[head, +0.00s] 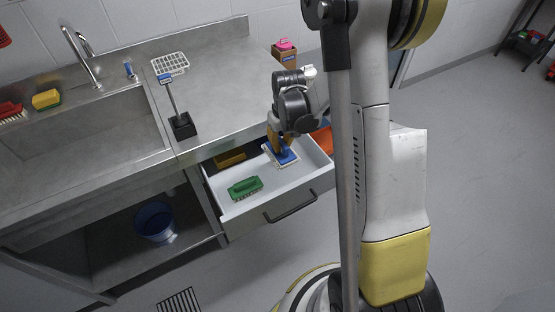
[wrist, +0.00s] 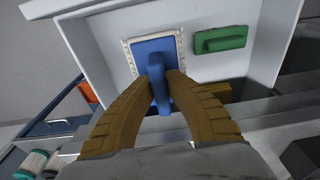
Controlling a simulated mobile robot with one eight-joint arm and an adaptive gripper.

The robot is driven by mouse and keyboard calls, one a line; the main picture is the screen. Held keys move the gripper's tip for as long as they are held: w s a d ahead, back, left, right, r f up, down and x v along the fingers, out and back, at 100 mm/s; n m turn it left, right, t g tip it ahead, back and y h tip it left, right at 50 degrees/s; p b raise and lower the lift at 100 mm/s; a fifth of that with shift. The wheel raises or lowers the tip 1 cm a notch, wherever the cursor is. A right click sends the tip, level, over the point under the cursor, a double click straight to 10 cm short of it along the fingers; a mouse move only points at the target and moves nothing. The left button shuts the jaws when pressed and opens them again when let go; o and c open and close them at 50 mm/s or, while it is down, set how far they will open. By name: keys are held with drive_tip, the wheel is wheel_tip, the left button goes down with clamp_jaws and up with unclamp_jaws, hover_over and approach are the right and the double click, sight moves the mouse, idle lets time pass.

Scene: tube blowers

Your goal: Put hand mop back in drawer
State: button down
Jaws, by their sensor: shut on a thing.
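The hand mop is blue with a pale fringed pad; it shows in the head view (head: 287,158) and in the wrist view (wrist: 150,48). The open drawer (head: 295,183) is white inside with a grey front and a dark handle. My gripper (head: 279,146) reaches down into the drawer. In the wrist view its two tan fingers (wrist: 164,82) are shut on the mop's blue handle. The mop is over the drawer floor, at the drawer's right side in the head view. I cannot tell whether its pad touches the floor.
A green brush (head: 244,187) lies in the drawer, with a yellow item (head: 230,158) behind it. A blue bucket (head: 155,221) stands on the lower shelf.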

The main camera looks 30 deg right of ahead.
drive_tip(key=d+f+b, duration=0.1)
drive_tip(key=f, duration=0.1)
drive_tip(key=d+f+b, duration=0.1)
drive_tip(key=f, duration=0.2)
drive_tip(key=d+f+b, duration=0.1)
drive_tip(key=d+f, duration=0.1)
drive_tip(key=f, duration=0.1)
drive_tip(key=shift+f, duration=0.25)
drive_tip(key=shift+f+b, duration=0.85)
drive_tip(key=shift+f, duration=1.05)
drive_tip(key=shift+f, duration=0.15)
drive_tip(key=c, duration=1.6)
unclamp_jaws()
drive_tip(key=shift+c, duration=0.2)
drive_tip(key=shift+o, duration=0.5)
